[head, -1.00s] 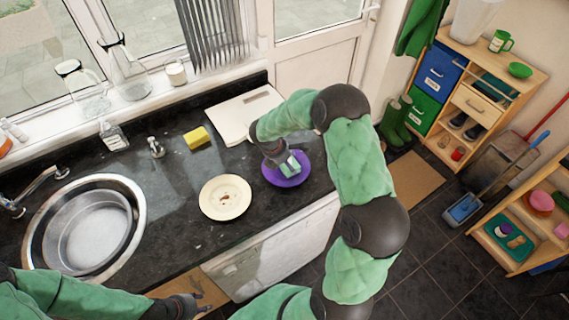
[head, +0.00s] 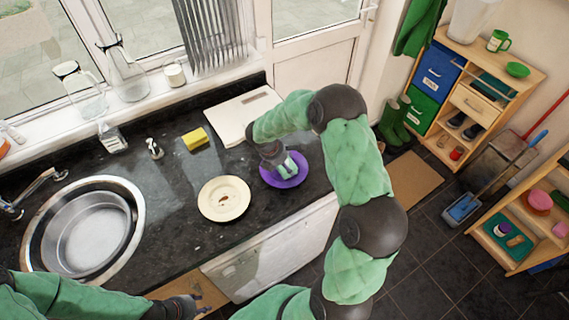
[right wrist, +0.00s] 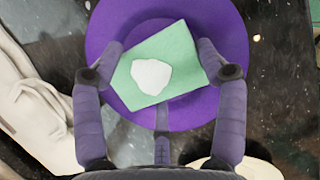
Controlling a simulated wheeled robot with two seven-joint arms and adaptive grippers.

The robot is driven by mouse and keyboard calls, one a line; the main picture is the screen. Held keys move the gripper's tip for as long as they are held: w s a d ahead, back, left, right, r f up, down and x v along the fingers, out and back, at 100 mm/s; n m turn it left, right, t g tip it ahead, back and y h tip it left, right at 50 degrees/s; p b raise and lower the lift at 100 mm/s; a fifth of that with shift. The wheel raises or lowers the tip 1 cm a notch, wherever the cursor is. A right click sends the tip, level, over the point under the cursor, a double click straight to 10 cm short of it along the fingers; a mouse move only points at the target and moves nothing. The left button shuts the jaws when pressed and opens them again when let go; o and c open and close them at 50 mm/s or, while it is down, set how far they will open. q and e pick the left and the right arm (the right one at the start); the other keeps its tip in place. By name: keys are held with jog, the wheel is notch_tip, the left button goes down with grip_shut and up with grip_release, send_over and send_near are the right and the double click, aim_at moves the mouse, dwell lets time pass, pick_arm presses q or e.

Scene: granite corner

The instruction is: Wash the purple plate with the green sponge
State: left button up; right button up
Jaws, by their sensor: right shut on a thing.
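The purple plate (head: 296,181) lies on the dark granite counter, near its front edge. It fills much of the right wrist view (right wrist: 225,30). My right gripper (head: 287,165) is over it, with its fingers closed on opposite sides of the green sponge (right wrist: 185,50). The sponge is against or just above the plate's middle; I cannot tell whether they touch. A white blob (right wrist: 151,76) lies on the sponge's upper face. My left gripper (head: 197,302) is empty-looking and low at the counter's front edge, away from the plate; its fingers are too small to read.
A cream plate (head: 232,211) with reddish-brown bits lies left of the purple plate. A yellow sponge (head: 195,139), a soap pump (head: 154,148) and a pale board (head: 225,118) are behind. The round sink (head: 85,235) is at left, with bare counter between.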

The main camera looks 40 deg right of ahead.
jog(key=shift+w+a, duration=0.1)
jog(key=shift+a, duration=0.45)
jog(key=shift+d, duration=0.9)
jog(key=shift+a+r, duration=0.1)
jog(key=shift+a, duration=0.8)
jog(key=shift+d, duration=0.9)
jog(key=shift+a, duration=0.9)
jog(key=shift+d, duration=0.9)
jog(key=shift+a+f, duration=0.2)
jog(key=shift+a, duration=0.7)
jog(key=shift+d+r, duration=0.1)
jog(key=shift+d, duration=0.8)
